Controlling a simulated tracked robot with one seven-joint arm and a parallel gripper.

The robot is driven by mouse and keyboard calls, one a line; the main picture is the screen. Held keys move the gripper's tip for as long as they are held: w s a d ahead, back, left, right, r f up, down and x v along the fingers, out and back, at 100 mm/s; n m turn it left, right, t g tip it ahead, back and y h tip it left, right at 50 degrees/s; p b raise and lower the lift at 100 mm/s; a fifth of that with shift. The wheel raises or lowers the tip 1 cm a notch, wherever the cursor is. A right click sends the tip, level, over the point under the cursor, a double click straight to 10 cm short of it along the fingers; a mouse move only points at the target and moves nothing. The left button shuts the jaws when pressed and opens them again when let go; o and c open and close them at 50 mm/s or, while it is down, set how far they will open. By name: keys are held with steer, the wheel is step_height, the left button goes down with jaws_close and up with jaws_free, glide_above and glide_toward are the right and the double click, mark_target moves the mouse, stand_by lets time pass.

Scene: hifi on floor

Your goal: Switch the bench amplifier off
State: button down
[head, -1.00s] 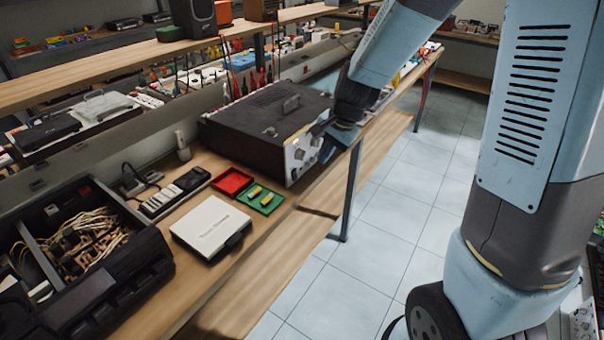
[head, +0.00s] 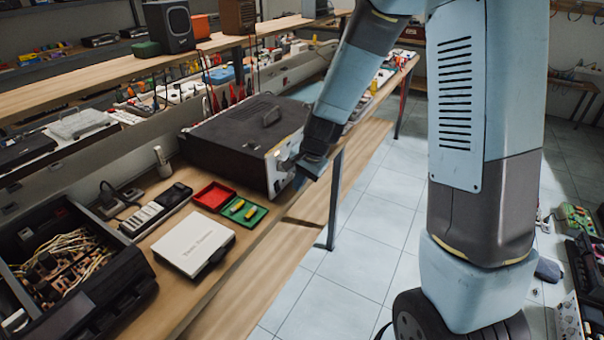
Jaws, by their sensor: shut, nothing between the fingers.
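The bench amplifier appears to be the large dark box (head: 240,137) with a top handle and a pale front panel, standing on the wooden bench. Its front panel (head: 278,172) faces right, toward the bench's front edge. My gripper (head: 290,164) is at this panel, with its fingers shut and nothing held. Whether the fingertips touch the panel I cannot tell. The switch and most of the panel's controls are too small or hidden behind my gripper and wrist.
An open red and green case (head: 214,194), a white-lidded box (head: 194,241) and a black tray of wires (head: 68,262) stand nearer on the bench (head: 262,232). A shelf (head: 100,90) runs above the back. Tiled floor (head: 350,245) is clear beside the bench.

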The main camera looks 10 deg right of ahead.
mark_target(277, 187)
steer(key=shift+w+a+f, duration=0.75)
steer(key=shift+a+f, duration=0.05)
steer(key=shift+a, duration=0.2)
steer(key=shift+w+a+f, duration=0.75)
steer(key=shift+a+f, duration=0.05)
steer(key=shift+a, duration=0.15)
steer(key=shift+w+a+f, duration=0.1)
steer(key=shift+a+f, duration=0.05)
steer(key=shift+a, duration=0.05)
